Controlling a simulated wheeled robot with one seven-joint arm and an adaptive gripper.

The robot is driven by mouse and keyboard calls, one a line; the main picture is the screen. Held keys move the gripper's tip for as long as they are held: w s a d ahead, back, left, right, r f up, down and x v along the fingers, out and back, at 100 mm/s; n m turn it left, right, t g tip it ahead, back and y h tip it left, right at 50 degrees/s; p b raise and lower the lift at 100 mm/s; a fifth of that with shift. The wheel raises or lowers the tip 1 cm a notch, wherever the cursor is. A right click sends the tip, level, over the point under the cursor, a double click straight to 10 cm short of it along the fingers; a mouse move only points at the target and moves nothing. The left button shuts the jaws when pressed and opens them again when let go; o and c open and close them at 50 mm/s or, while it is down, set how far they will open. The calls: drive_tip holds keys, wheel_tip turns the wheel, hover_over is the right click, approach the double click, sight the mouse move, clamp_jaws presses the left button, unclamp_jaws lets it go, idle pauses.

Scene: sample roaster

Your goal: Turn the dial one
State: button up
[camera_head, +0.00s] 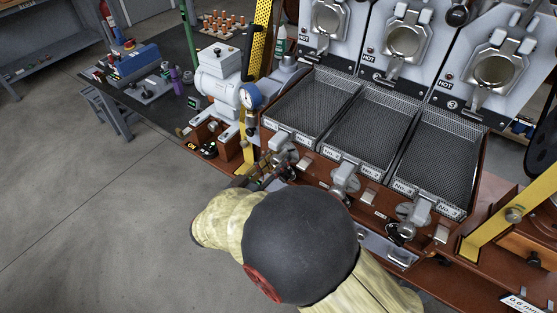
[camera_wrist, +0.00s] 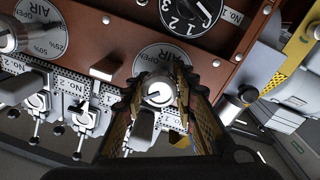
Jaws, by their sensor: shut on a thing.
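In the wrist view, my gripper (camera_wrist: 157,84) has its two dark, ridged fingers around a silver knob (camera_wrist: 159,92) in front of a round white AIR plate (camera_wrist: 165,57). It is shut on this knob. A black numbered dial (camera_wrist: 190,10) beside the No. 1 label sits on the brown panel, just past the AIR plate and apart from my fingers, cut off by the top edge. In the head view, my gripper (camera_head: 268,174) is at the leftmost station of the roaster's front, largely hidden by my own arm; the knob it holds cannot be made out there.
In the wrist view, another silver AIR knob (camera_wrist: 12,38) and toggle switches (camera_wrist: 85,120) lie to the left. In the head view, mesh trays (camera_head: 312,105) line the roaster above the panel.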

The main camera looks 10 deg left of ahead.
drive_tip(key=n, duration=0.3)
drive_tip(key=shift+n, duration=0.4)
drive_tip(key=n+p, duration=0.2)
drive_tip(key=n, duration=0.2)
drive_tip(key=shift+r+n, duration=0.15)
drive_tip(key=shift+n, duration=0.25)
drive_tip(key=n+t+p, duration=0.1)
drive_tip(key=n+p, duration=0.1)
drive_tip(key=n, duration=0.1)
drive_tip(key=shift+n+y, duration=0.3)
drive_tip(key=shift+n, duration=0.1)
drive_tip(key=n+p, duration=0.3)
drive_tip(key=n, duration=0.1)
drive_tip(key=shift+n+p, duration=0.3)
drive_tip(key=shift+n, duration=0.1)
drive_tip(key=n+p, duration=0.3)
drive_tip(key=n, duration=0.1)
drive_tip(key=shift+n+y, duration=0.4)
drive_tip(key=n+p, duration=0.4)
drive_tip(key=shift+n+y, duration=0.3)
drive_tip(key=shift+n, duration=0.1)
drive_tip(key=n+p, duration=0.2)
drive_tip(key=n, duration=0.1)
drive_tip(key=shift+n+p, duration=0.3)
drive_tip(key=shift+p, duration=0.05)
drive_tip(key=shift+n+p, duration=1.3)
drive_tip(key=shift+n, duration=0.7)
drive_tip(key=shift+f+n, duration=0.2)
drive_tip(key=shift+n, duration=0.1)
